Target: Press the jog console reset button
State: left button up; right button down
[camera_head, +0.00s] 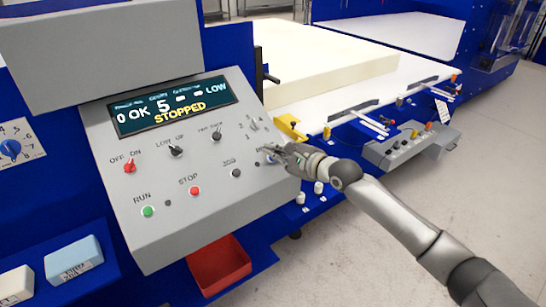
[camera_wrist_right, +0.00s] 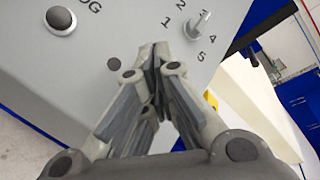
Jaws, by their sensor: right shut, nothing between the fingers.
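The grey sloped console (camera_head: 215,205) carries a display (camera_head: 170,108) reading "0 OK 5 LOW STOPPED". Its lower row has a green RUN button (camera_head: 148,211), a red STOP button (camera_head: 194,190) and a black JOG button (camera_head: 236,173). The JOG button also shows at the upper left of the wrist view (camera_wrist_right: 61,20). No button label reading "reset" is legible. My right gripper (camera_head: 268,150) is shut and empty by the console's right edge. In the wrist view its fingertips (camera_wrist_right: 155,55) are beside the numbered selector knob (camera_wrist_right: 198,25); contact cannot be told. My left gripper is out of view.
A second grey control box (camera_head: 405,150) with several knobs and buttons is right of my right arm. A thick cream foam slab (camera_head: 315,60) lies on the white machine bed behind. A red bin (camera_head: 220,272) sits below the console. Open floor is at right.

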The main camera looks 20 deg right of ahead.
jog(key=shift+w+f, duration=0.1)
jog(key=shift+f, duration=0.05)
dwell(0.3)
jog(key=shift+w+f, duration=0.1)
jog(key=shift+f, duration=0.1)
jog(key=shift+w+a+f, duration=0.15)
jog(key=shift+w+f, duration=0.05)
jog(key=shift+f, duration=0.25)
dwell(0.9)
jog(key=shift+s+r+p, duration=0.4)
jog(key=shift+r+p, duration=0.35)
jog(key=shift+p, duration=0.35)
